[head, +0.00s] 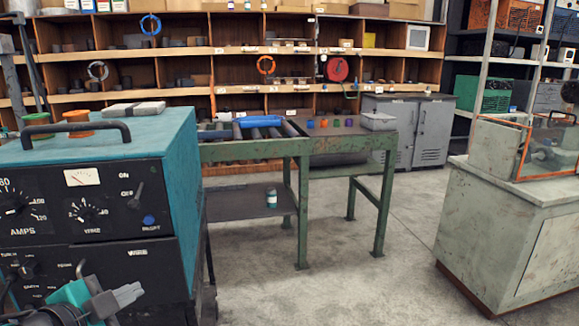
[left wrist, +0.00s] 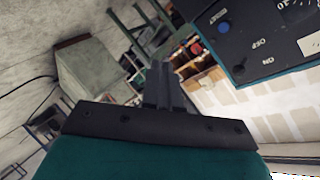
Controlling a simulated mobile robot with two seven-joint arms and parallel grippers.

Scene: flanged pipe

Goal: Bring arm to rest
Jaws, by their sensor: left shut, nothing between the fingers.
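My left gripper (head: 128,296) is at the lower left of the head view, in front of the black control panel of the teal welding machine (head: 85,205). Its grey fingers are together, with nothing between them. In the left wrist view the shut fingers (left wrist: 160,78) point up the picture, and part of the welder's panel (left wrist: 262,40) shows at the upper right. I cannot tell the exact gap between the gripper and the panel. My right gripper is in neither view.
A green workbench (head: 250,150) with a blue cylinder (head: 262,121) on rollers stands behind the welder. A pale cabinet (head: 510,230) stands at the right. Shelves (head: 200,50) line the back. The concrete floor (head: 360,270) in the middle is clear.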

